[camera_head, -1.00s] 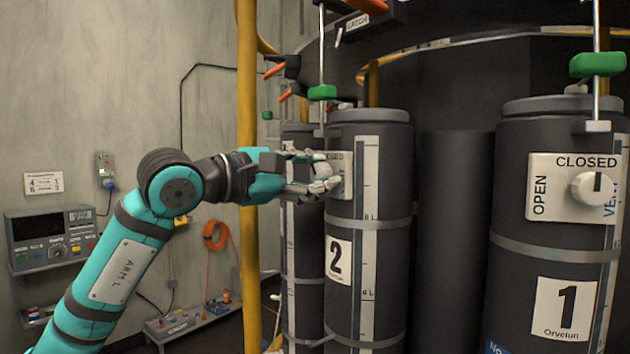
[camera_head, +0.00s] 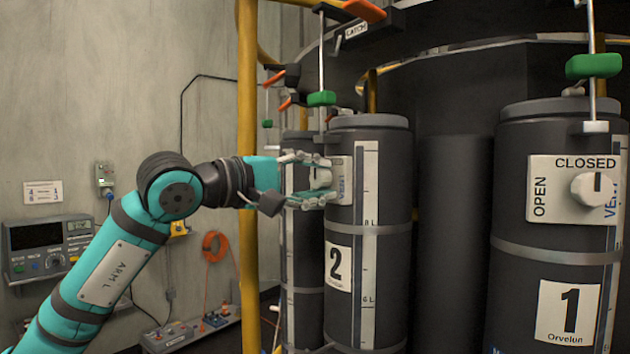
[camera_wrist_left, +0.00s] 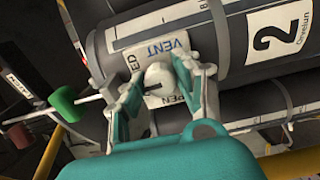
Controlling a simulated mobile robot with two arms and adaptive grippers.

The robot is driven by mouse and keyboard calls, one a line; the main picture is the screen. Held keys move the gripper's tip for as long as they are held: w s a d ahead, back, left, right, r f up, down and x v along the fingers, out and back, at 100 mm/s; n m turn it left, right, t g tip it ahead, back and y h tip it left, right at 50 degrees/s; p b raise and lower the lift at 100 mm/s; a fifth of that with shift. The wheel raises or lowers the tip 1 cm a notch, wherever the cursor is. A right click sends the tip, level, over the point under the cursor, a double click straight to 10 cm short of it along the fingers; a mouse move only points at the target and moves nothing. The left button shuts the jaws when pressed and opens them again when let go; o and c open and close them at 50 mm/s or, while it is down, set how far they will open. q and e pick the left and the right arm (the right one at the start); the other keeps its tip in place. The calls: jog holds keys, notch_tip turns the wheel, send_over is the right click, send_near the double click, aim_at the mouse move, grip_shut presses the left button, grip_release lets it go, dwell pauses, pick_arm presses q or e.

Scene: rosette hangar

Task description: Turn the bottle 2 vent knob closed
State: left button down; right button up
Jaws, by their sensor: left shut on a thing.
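Bottle 2 (camera_head: 342,235) is a dark upright cylinder with a white "2" label in the head view. Its vent plate (camera_head: 345,168) faces left towards my left arm. My left gripper (camera_head: 322,178) is shut on the white round vent knob (camera_head: 319,177), one finger above it and one below. In the left wrist view the knob (camera_wrist_left: 159,78) sits between the teal and grey fingers (camera_wrist_left: 158,88). The plate's "VENT" and parts of "CLOSED" and "OPEN" show around it. I cannot tell surely where the knob's pointer stands. My right gripper is not in view.
Bottle 1 (camera_head: 540,270) stands at the right with its knob (camera_head: 592,190) and plate. A yellow post (camera_head: 247,230) rises behind my left forearm. Green-handled rods (camera_head: 321,98) hang above the bottles. A meter box (camera_head: 48,248) is on the left wall.

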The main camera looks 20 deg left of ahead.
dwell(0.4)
pick_arm(q)
jog(key=c, duration=0.9)
grip_release()
jog(key=shift+c, duration=0.2)
jog(key=v, duration=1.2)
